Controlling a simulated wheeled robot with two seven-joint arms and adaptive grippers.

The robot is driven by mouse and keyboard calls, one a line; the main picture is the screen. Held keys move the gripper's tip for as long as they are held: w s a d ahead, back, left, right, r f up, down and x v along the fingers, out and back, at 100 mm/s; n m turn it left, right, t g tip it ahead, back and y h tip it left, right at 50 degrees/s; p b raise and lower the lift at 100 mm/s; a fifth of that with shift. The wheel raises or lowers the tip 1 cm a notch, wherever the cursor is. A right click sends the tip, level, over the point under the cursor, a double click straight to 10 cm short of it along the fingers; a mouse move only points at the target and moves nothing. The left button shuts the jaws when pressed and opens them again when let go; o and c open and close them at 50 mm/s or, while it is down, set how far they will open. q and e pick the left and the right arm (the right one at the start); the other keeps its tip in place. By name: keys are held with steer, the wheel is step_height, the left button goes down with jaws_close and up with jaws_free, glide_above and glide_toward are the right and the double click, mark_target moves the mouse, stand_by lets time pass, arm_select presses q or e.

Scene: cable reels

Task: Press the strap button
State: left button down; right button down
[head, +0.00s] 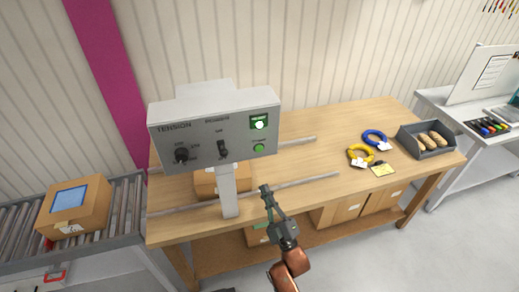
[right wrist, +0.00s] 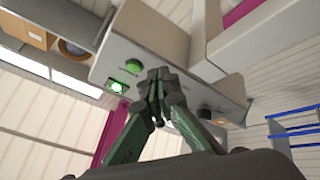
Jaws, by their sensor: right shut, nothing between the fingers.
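A grey control box (head: 214,128) stands on a post above the wooden table. Its front has a TENSION knob (head: 181,155), a switch (head: 222,150), a lit green square (head: 259,122) and a round green button (head: 259,148) below that square; the small label over the button is too small to read. The button (right wrist: 133,66) and the glowing square (right wrist: 118,88) also show in the right wrist view. My right gripper (head: 265,188) is shut and empty, below the button in the head view. In the wrist view its fingertips (right wrist: 158,75) appear beside the button, apparently not touching it. My left gripper is not in view.
The wooden table (head: 330,150) holds a box behind the post, metal rails, yellow (head: 360,155) and blue (head: 375,138) cable coils and a grey tray (head: 427,140). A roller conveyor with a carton (head: 75,207) is at left. Cartons sit on the lower shelf.

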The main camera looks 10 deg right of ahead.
mark_target(259, 149)
steer(key=s+r+n+t+y, duration=0.1)
steer(key=s+r, duration=0.3)
steer(key=r, duration=0.7)
steer(key=shift+d+t, duration=0.25)
steer(key=shift+t, duration=0.55)
steer(key=shift+r, duration=0.1)
steer(key=w+b, duration=0.2)
steer(key=w, duration=0.6)
steer(key=shift+w+a, duration=0.15)
steer(key=shift+w, duration=0.25)
steer(key=shift+w, duration=0.1)
steer(key=shift+w, duration=0.3)
